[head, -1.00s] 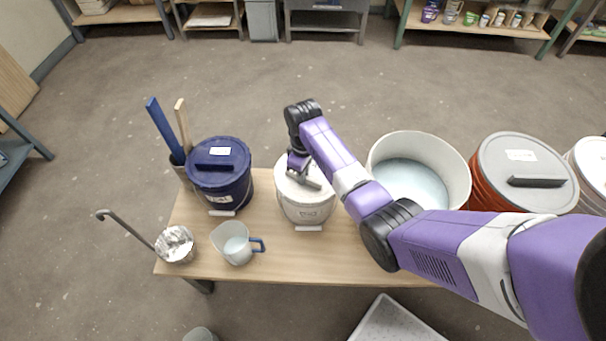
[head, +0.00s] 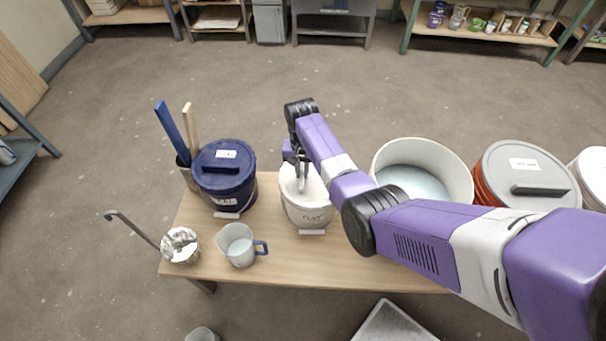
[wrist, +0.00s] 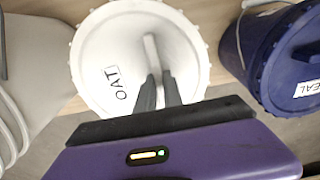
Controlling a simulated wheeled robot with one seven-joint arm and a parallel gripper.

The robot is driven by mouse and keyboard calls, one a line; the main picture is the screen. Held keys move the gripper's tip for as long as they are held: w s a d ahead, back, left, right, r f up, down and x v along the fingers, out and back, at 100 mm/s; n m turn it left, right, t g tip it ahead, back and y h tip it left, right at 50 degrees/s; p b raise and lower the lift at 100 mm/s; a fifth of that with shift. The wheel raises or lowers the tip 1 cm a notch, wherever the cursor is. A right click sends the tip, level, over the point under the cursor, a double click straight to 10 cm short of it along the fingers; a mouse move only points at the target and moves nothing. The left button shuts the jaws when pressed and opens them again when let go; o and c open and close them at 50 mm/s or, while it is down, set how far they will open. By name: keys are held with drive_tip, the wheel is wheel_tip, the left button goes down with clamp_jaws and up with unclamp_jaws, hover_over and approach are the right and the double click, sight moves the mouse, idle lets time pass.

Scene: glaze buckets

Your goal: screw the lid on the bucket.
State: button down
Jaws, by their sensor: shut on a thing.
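A white bucket (head: 308,213) stands on the wooden table. Its round white lid (head: 289,184) lies on top, with a raised bar handle and a scalloped rim. In the wrist view the lid (wrist: 105,45) fills the upper middle and carries a label reading "OAT". My gripper (head: 303,176) points down over the lid. In the wrist view its two dark fingers (wrist: 160,88) are shut on the bar handle, one on each side. My arm hides part of the lid in the head view. I cannot tell how tightly the lid sits on the bucket.
A lidded dark blue bucket (head: 226,188) stands to the left. An open white bucket (head: 398,155) and a red bucket with grey lid (head: 522,163) stand to the right.

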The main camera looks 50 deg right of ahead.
drive_tip(key=shift+d+f+m, duration=0.2)
drive_tip(key=shift+f+m, duration=0.05)
drive_tip(key=shift+m, duration=0.55)
drive_tip(key=c, duration=1.8)
unclamp_jaws()
drive_tip(key=shift+d+m, duration=0.1)
drive_tip(key=shift+m, duration=0.3)
drive_tip(key=o, duration=0.4)
drive_tip(key=shift+w, duration=0.1)
drive_tip(key=shift+c, duration=0.3)
drive_tip(key=o, duration=0.7)
drive_tip(key=shift+r, duration=0.15)
